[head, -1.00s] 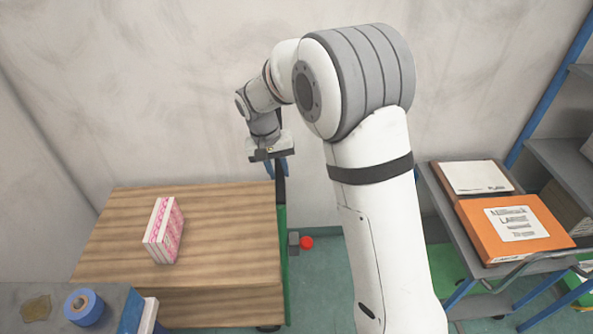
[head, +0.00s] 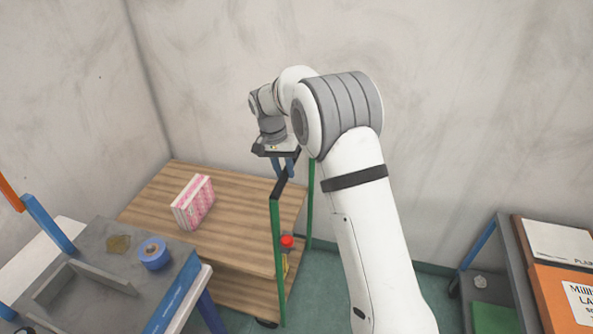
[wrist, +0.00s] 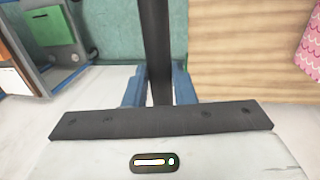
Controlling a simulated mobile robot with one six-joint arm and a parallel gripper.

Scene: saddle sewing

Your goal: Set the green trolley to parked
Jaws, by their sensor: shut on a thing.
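The green trolley has a wooden top (head: 245,210), green posts (head: 277,255) and a black handle bar (head: 283,186) at its right end. In the head view it stands near the back wall. My gripper (head: 285,170) is above that end with its blue fingers around the handle bar. In the wrist view the dark bar (wrist: 155,35) runs between the two blue fingers of my gripper (wrist: 158,88), which is shut on it. A red knob (head: 287,241) sits at the trolley's handle end. My arm hides part of the floor to the right.
A pink and white box (head: 193,203) stands on the trolley top. A grey bench (head: 90,245) with a blue tape roll (head: 153,253) is close at the front left. A grey rack with an orange box (head: 565,290) is at the right.

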